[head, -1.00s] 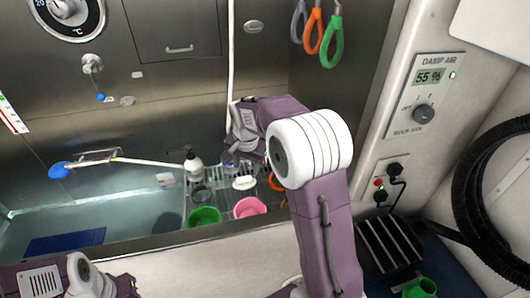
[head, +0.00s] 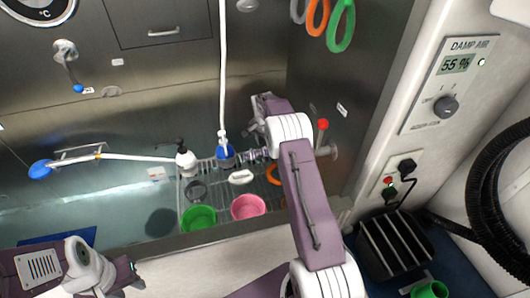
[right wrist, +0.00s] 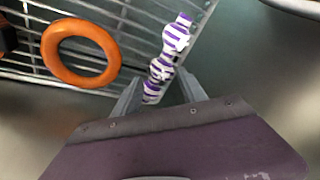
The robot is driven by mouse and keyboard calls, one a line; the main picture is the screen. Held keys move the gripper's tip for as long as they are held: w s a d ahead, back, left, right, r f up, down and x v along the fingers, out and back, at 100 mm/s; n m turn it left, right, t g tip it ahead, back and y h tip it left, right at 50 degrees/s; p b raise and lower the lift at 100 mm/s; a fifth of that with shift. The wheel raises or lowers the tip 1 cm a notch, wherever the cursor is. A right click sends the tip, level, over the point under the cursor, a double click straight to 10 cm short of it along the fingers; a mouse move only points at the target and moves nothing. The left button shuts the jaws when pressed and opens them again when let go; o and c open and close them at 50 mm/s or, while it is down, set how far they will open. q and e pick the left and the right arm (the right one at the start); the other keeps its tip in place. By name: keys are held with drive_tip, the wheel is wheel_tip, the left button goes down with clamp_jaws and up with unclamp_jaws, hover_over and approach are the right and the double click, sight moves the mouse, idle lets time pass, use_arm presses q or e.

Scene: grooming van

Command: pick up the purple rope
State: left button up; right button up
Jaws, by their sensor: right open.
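The purple rope (right wrist: 168,55) is a knotted, purple-and-white striped toy lying on a metal rack in the right wrist view.
An orange ring (right wrist: 48,62) lies beside the rope on the rack (right wrist: 110,18). Green (head: 199,217) and pink (head: 248,206) bowls, a pump bottle (head: 186,158) and a blue shower head (head: 225,154) stand nearby. The tub's front edge (head: 190,245) lies before them.

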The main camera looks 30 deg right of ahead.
sight(265, 150)
drive_tip(key=x, duration=0.4)
drive_tip(key=shift+w+a+f, duration=0.1)
drive_tip(key=shift+w+f, duration=0.05)
drive_tip(key=shift+f, duration=0.25)
drive_tip(key=shift+r, duration=0.15)
drive_tip(key=shift+c, duration=0.3)
drive_tip(key=shift+a, duration=0.1)
clamp_jaws()
